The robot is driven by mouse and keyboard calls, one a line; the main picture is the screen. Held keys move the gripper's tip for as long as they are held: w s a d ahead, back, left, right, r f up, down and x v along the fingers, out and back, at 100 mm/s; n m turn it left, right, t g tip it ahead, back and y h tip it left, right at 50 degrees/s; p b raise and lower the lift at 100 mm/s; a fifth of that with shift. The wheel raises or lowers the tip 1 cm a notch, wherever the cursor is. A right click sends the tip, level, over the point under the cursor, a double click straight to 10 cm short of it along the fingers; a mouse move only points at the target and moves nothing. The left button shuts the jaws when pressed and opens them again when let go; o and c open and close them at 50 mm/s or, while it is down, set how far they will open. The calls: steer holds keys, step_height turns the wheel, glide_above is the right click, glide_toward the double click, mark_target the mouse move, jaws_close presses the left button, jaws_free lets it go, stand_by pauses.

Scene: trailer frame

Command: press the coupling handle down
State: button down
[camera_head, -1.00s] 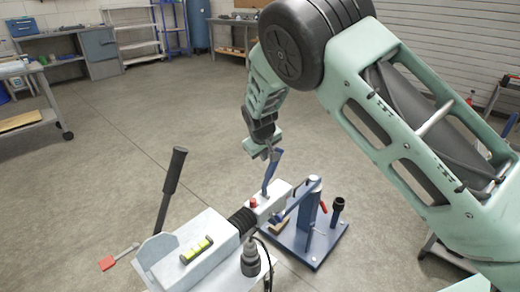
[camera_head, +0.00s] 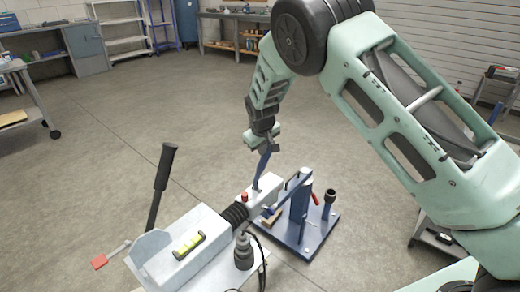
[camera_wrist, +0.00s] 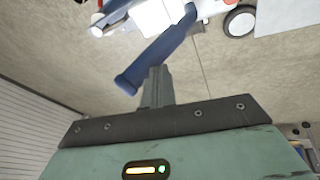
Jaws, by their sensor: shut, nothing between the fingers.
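The blue coupling handle (camera_head: 264,165) stands steeply up from the pale coupling head (camera_head: 268,186), leaning a little right at its top. In the wrist view the handle (camera_wrist: 158,57) runs diagonally, its rounded free end just left of my fingertips. My gripper (camera_head: 268,146) is at the handle's upper end, pointing down. In the wrist view my gripper's grey fingers (camera_wrist: 155,78) are shut together and overlap the handle. They hold nothing; whether they touch it I cannot tell.
A blue stand (camera_head: 301,210) on a base plate is right of the coupling. The grey drawbar (camera_head: 205,222) carries a yellow-green level (camera_head: 189,246). A black-gripped lever (camera_head: 162,170) rises at its left, near a red-ended handle (camera_head: 100,261). The floor beyond is clear.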

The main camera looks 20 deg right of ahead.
steer(key=w+d+y, duration=0.1)
steer(key=w+d+f+g+y, duration=0.1)
steer(key=d, duration=0.1)
steer(key=w+d+f+g+y, duration=0.1)
steer(key=d, duration=0.1)
steer(key=shift+w+f+m+p, duration=0.15)
steer(key=shift+m+p, duration=0.15)
steer(key=shift+p, duration=0.1)
steer(key=w+d+f+g+y+b, duration=0.2)
steer(key=w+d+f+y+b, duration=0.1)
steer(key=d+f+b, duration=0.2)
steer(key=shift+w+f, duration=0.15)
steer(key=shift+f, duration=0.65)
steer(key=shift+d+f, duration=0.1)
steer(key=shift+f, duration=0.1)
steer(key=p+v, duration=0.2)
steer(key=v, duration=1.6)
steer(key=shift+w, duration=0.25)
